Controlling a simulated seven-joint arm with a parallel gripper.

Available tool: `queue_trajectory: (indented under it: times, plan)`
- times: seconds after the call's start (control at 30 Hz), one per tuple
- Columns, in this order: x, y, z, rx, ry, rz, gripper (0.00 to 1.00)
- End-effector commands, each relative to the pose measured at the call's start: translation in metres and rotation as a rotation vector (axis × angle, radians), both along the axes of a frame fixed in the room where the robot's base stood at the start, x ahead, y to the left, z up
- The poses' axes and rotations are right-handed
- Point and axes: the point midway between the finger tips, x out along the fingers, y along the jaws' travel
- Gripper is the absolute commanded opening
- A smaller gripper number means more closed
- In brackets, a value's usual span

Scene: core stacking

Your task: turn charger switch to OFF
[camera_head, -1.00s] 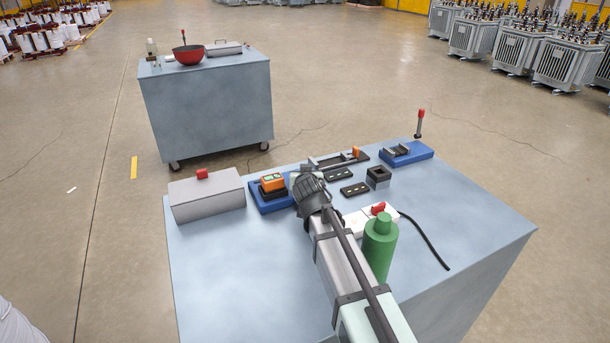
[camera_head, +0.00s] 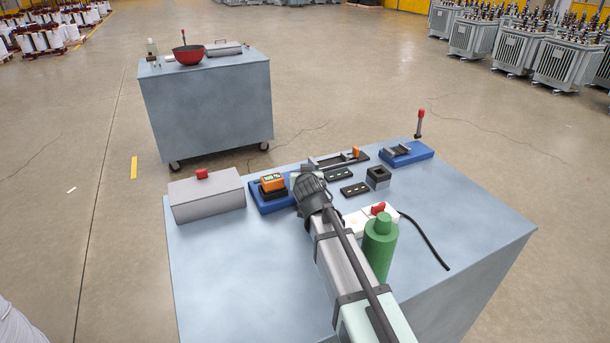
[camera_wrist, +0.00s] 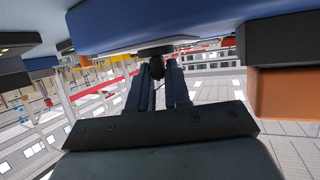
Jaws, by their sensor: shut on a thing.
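The charger is most likely the blue base (camera_head: 264,207) near the table's left back, with an orange and black block (camera_head: 272,184) on it. In the wrist view the blue base (camera_wrist: 150,25) fills the top, with an orange part (camera_wrist: 285,95) at right. A small dark knob (camera_wrist: 155,52) sticks out of the base's side. My gripper (camera_wrist: 158,72) is shut on this knob, its fingers on either side of it. In the head view my wrist hides the fingertips and the knob. I cannot read the switch's position.
A grey box with a red top (camera_head: 205,195) stands left of the base. A green bottle-like cylinder (camera_head: 379,250) stands close to my arm at right, near a white block with a red part (camera_head: 378,209). Black blocks (camera_head: 378,176) and another blue base (camera_head: 407,155) lie behind.

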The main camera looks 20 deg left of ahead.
Motion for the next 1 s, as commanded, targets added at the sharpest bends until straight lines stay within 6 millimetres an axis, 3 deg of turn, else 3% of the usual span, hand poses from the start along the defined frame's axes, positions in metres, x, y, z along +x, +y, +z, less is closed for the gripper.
queue_trajectory:
  times: [0.87,0.9,1.0]
  plan:
    - [0.0003,-0.0018,-0.0007,0.000,0.001,0.123,0.00]
    - [0.0003,-0.0018,-0.0006,0.000,0.001,0.123,0.20]
    - [0.0003,-0.0017,-0.0004,0.001,0.001,0.123,0.30]
